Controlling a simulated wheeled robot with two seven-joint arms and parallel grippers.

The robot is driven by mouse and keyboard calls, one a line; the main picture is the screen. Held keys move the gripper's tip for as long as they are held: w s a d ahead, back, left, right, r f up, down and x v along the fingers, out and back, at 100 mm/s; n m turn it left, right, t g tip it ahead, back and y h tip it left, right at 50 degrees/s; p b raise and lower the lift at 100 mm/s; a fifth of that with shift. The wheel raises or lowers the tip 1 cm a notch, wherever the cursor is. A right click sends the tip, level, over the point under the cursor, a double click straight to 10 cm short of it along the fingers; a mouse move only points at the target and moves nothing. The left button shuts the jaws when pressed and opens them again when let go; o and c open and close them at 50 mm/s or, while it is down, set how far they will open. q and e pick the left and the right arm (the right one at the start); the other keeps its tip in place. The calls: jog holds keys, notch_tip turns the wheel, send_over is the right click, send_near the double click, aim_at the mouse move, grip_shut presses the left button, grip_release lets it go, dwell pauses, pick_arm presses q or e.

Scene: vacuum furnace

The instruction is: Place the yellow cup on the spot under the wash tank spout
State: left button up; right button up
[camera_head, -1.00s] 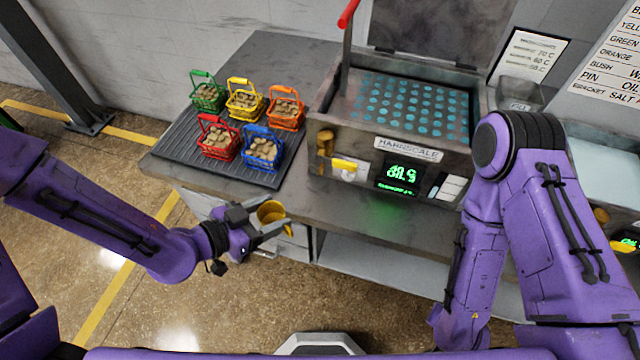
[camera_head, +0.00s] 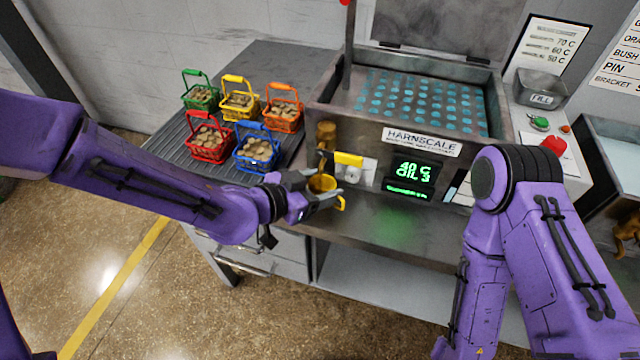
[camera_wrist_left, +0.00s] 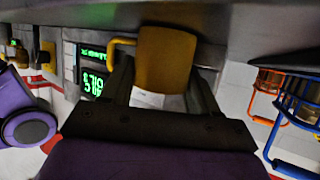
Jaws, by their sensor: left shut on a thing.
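The yellow cup (camera_head: 322,184) is held between the fingers of my left gripper (camera_head: 312,194), near the front of the wash tank (camera_head: 420,165). In the left wrist view the cup (camera_wrist_left: 162,58) sits between the two dark fingers (camera_wrist_left: 160,95), with its handle to the left. The tank's brass spout (camera_head: 326,134) is on the left of its front, above and slightly behind the cup. A yellow valve lever (camera_head: 348,159) is right of the spout. The spot under the spout is largely hidden by my gripper and cup. My right gripper is not visible.
Several coloured baskets of brown pieces stand on a ribbed mat (camera_head: 170,145) left of the tank, close to my left forearm. The red basket (camera_head: 209,140) and blue basket (camera_head: 257,152) are nearest. Bare counter (camera_head: 400,222) lies in front of the display.

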pick_arm(q)
jog(key=shift+s+f, duration=0.1)
jog(key=shift+f, duration=0.1)
jog(key=o, duration=1.2)
jog(key=shift+r, duration=0.2)
jog(key=v, duration=0.6)
jog(key=shift+a+r, duration=0.15)
jog(key=shift+a, duration=0.05)
jog(key=p+v, duration=0.5)
jog(key=p, duration=0.6)
jog(key=shift+s+a, duration=0.25)
